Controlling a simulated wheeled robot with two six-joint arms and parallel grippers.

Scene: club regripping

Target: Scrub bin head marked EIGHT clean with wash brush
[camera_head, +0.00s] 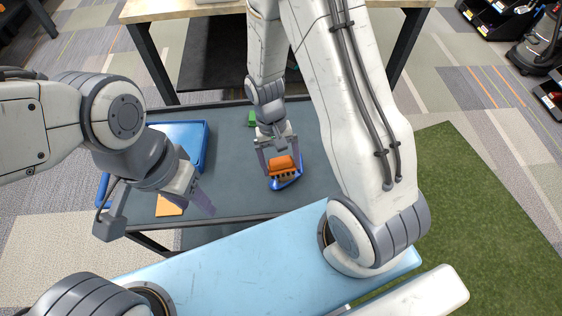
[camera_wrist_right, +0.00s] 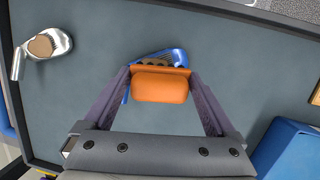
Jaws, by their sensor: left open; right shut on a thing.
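My right gripper (camera_head: 280,166) is shut on the wash brush, whose orange back (camera_wrist_right: 160,87) sits between its fingertips. The brush, also in the head view (camera_head: 283,164), is over a blue club head (camera_head: 289,182) with a grooved face, seen in the wrist view (camera_wrist_right: 167,57). The brush covers part of this head, and whether bristles touch it I cannot tell. I can read no EIGHT mark. A silver club head (camera_wrist_right: 62,41) with a brown patch lies apart, at the upper left of the wrist view. My left gripper (camera_head: 202,201) is open and empty, over the table's left front part.
A blue bin (camera_head: 204,146) stands on the dark grey table (camera_head: 228,145), partly behind my left arm. A green block (camera_head: 252,118) lies near the back edge, and a flat orange piece (camera_head: 168,207) at the left front. The table between bin and brush is clear.

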